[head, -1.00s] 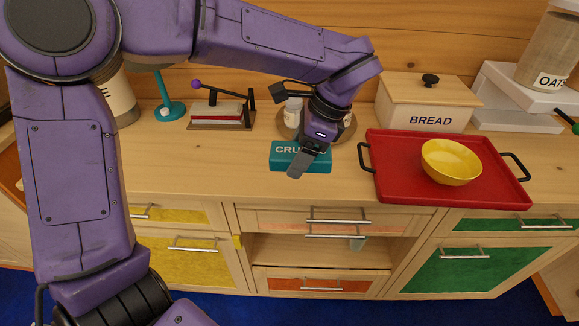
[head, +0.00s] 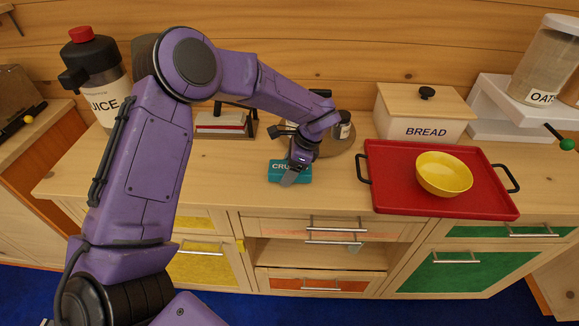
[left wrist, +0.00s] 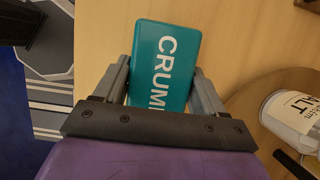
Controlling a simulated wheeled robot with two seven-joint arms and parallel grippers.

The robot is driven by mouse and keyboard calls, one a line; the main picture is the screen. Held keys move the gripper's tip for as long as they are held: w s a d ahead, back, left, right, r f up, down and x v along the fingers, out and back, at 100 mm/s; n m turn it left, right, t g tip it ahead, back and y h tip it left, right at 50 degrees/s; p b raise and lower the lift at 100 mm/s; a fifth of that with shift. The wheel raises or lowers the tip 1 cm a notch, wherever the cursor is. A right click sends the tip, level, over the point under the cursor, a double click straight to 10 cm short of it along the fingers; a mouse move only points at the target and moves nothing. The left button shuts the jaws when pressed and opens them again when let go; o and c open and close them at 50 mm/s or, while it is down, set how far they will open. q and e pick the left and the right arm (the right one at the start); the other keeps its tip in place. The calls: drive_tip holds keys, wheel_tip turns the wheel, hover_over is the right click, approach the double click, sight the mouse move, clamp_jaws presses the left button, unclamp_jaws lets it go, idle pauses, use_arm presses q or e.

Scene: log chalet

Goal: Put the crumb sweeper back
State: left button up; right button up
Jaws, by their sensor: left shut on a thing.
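The crumb sweeper is a teal block with white lettering starting "CRU" (head: 277,167). It is over the wooden counter, left of the red tray, in the head view. In the left wrist view the sweeper (left wrist: 165,62) lies between the two grey fingers. My left gripper (head: 290,176) is shut on it and hides its right part in the head view. The lower end of its lettering is hidden behind the gripper's palm in the wrist view. Whether it touches the counter I cannot tell. My right gripper is out of view.
The red tray (head: 390,196) holds a yellow bowl (head: 444,173). Behind are a bread box (head: 425,115), a round board (head: 343,146) with jars, and a red-and-white item (head: 220,122). A juice dispenser (head: 98,75) stands at left. The counter's front left is clear.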

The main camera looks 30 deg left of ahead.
use_arm(q)
drive_tip(key=shift+f+b, duration=0.25)
drive_tip(key=shift+b, duration=0.05)
drive_tip(key=o, duration=1.1)
drive_tip(key=shift+r, duration=0.1)
drive_tip(key=shift+r+p, duration=0.2)
drive_tip(key=shift+p, duration=0.15)
drive_tip(key=shift+w+d+r, duration=0.15)
drive_tip(key=shift+r, duration=0.1)
drive_tip(key=b+v, duration=0.3)
drive_tip(key=v, duration=0.7)
drive_tip(key=shift+d+r, duration=0.1)
drive_tip(key=shift+r, duration=0.55)
